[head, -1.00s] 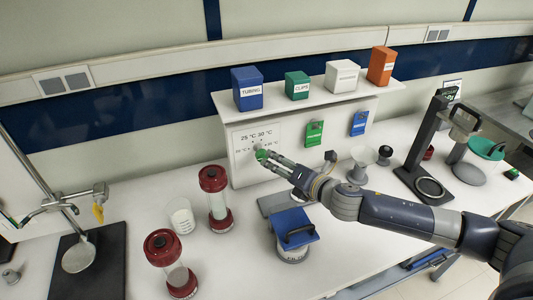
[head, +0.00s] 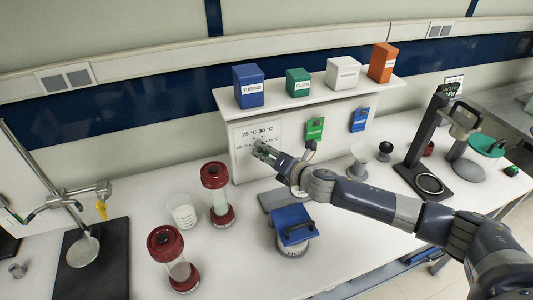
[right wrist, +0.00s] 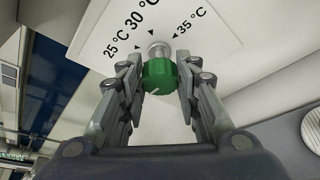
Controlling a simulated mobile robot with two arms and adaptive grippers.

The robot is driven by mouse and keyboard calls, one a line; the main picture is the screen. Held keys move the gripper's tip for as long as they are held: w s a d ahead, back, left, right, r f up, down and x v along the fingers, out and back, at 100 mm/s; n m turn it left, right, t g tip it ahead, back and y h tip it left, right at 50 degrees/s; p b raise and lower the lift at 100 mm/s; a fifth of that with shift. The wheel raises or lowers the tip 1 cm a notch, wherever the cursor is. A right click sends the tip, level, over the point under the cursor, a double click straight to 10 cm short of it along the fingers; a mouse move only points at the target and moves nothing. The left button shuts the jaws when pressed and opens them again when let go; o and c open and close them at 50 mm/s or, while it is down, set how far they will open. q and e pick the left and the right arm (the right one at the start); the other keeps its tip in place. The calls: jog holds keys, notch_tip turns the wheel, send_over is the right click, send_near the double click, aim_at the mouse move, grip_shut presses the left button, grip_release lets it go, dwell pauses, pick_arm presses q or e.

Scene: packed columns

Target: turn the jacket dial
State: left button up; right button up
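The green jacket dial (right wrist: 160,77) sits on a white panel (right wrist: 190,35) marked 25, 30 and 35 °C, as seen in the right wrist view. A pale line shows on its face. My right gripper (right wrist: 160,82) has one finger on either side of the dial, very close to it. I cannot tell whether both fingers press on it. In the head view, my right gripper (head: 262,152) reaches the panel from the right and hides the dial. My left gripper is not in view.
A shelf (head: 290,104) with several labelled boxes runs above the panel. Two red-capped cylinders (head: 215,178) and a beaker (head: 182,211) stand to the left. A blue-lidded container (head: 293,222) stands below my right arm. Green and blue tags (head: 315,128) hang right of the dial.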

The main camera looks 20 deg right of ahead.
jog(key=shift+c, duration=1.2)
jog(key=shift+f, duration=0.1)
jog(key=shift+d+f+m+t+y+b, duration=0.15)
jog(key=shift+m+t+y+b, duration=0.4)
jog(key=shift+m+b, duration=1.3)
jog(key=shift+a+f+m+t+y+b, duration=0.1)
jog(key=shift+m+t+y+b, duration=0.45)
jog(key=shift+m+b, duration=1.3)
jog(key=shift+d+f+m+t+y+b, duration=0.15)
jog(key=shift+m+t+y+b, duration=0.4)
jog(key=shift+m+b, duration=1.25)
jog(key=shift+n+b, duration=0.4)
jog(key=o, duration=1.1)
